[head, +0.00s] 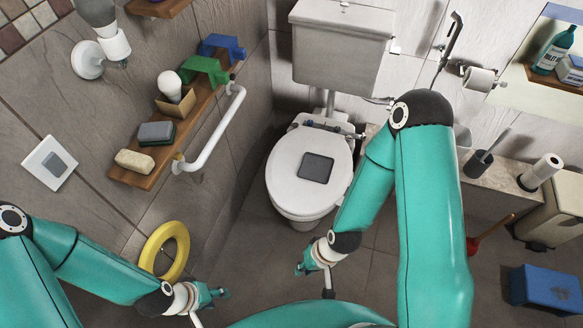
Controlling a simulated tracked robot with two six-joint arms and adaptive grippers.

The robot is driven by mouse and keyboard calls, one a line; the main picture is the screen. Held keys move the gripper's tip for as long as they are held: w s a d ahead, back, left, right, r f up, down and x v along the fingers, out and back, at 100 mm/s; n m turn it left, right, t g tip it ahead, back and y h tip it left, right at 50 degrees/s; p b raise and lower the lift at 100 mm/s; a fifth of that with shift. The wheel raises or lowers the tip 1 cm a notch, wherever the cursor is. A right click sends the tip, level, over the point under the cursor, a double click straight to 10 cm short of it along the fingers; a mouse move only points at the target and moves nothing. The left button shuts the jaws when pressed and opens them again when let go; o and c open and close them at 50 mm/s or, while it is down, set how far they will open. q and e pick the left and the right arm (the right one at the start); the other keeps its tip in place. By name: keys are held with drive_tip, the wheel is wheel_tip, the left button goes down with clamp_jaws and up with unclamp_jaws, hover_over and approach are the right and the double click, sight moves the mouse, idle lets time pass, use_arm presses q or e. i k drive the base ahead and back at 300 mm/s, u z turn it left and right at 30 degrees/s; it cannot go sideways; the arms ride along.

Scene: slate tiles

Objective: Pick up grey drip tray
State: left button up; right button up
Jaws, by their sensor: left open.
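The grey drip tray (316,168) looks like the dark grey, rounded square lying flat on the closed white toilet lid (290,177), in the middle of the head view. My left gripper (222,293) is low in the view, left of and nearer than the toilet, apart from the tray. It is open, with nothing seen between its fingers. My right gripper (300,268) is small in the view, in front of the toilet bowl and below the tray. It does not touch the tray, and its jaws are too small to judge.
A wooden shelf (140,178) on the left wall holds sponges, a boxed bulb and green and blue brackets. A white grab rail (222,125) juts out beside it. A yellow ring (180,262) is at lower left. A blue box (546,288) and red plunger (473,249) stand right.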

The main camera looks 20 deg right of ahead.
sight(316, 168)
drive_tip(key=u, duration=0.15)
drive_tip(key=i, duration=0.25)
drive_tip(key=u, duration=2.8)
drive_tip(key=k, duration=2.2)
drive_tip(key=u, duration=1.05)
drive_tip(key=i, duration=0.1)
drive_tip(key=z, duration=2.9)
drive_tip(key=i, duration=0.5)
drive_tip(key=z, duration=0.05)
